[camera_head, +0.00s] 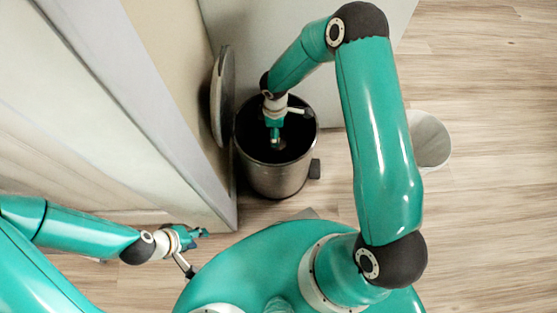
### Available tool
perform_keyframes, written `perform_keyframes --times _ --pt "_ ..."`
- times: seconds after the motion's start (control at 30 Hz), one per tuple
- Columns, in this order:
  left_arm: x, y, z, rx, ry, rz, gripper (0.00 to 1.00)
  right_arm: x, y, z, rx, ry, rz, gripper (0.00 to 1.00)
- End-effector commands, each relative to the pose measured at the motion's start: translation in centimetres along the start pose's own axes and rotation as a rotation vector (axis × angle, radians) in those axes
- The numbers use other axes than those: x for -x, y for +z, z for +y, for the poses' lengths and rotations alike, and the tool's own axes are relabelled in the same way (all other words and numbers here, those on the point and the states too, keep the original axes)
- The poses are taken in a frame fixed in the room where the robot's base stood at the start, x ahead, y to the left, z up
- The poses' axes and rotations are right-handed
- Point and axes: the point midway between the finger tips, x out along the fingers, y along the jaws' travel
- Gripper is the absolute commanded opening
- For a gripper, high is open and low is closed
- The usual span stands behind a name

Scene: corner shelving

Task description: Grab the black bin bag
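A round metal bin (277,182) stands on the floor against the corner, its lid (222,98) raised on the left side. Its inside is black (252,137); I cannot tell whether this dark area is the black bin bag or the bin's own lining. My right gripper (278,141) points down into the mouth of the bin, over the dark inside; its fingertips are too small and dark to read. My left gripper (202,233) is outside the bin, below and left of it, near the foot of the cabinet. Its fingers look close together, but their gap is unclear.
A pale cabinet panel (120,110) rises close on the left of the bin. A light wall panel (345,85) stands behind it. A grey-white round container (430,140) is on the floor to the right. Wooden floor (490,200) lies clear at the right.

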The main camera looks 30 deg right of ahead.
Motion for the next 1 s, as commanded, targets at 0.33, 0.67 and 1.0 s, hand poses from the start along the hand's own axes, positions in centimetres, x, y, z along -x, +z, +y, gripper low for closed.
perform_keyframes --times 0.33,0.67,1.0 --pt "-1.1 0.0 -0.4 0.000 0.000 0.000 0.40 -2.9 0.1 0.2 -0.001 0.000 0.000 0.79" --pt "-1.1 0.0 -0.4 0.000 0.000 0.000 0.40 -2.9 0.1 0.1 -0.001 0.000 0.000 0.41" --pt "-1.1 0.0 -0.4 0.000 0.000 0.000 0.40 -2.9 0.1 0.0 -0.001 -0.002 -0.001 0.00"
